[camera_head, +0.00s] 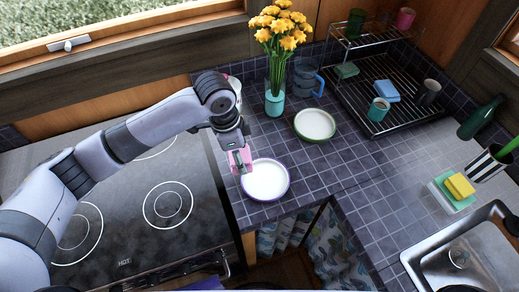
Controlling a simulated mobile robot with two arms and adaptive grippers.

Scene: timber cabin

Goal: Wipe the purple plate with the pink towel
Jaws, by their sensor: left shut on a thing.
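The purple plate (265,181), white inside with a purple rim, lies flat on the dark tiled counter near its front edge. My left gripper (241,163) is at the plate's upper left edge, shut on the pink towel (236,160). The towel is small and bunched, partly hidden by the fingers. I cannot tell whether the towel touches the plate. My right gripper is not in view.
A green-rimmed plate (315,125) lies behind, beside a teal vase of yellow flowers (275,102) and a blue pitcher (305,76). A dish rack (400,95) stands back right. The stove (150,200) is left, the sink (470,258) right.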

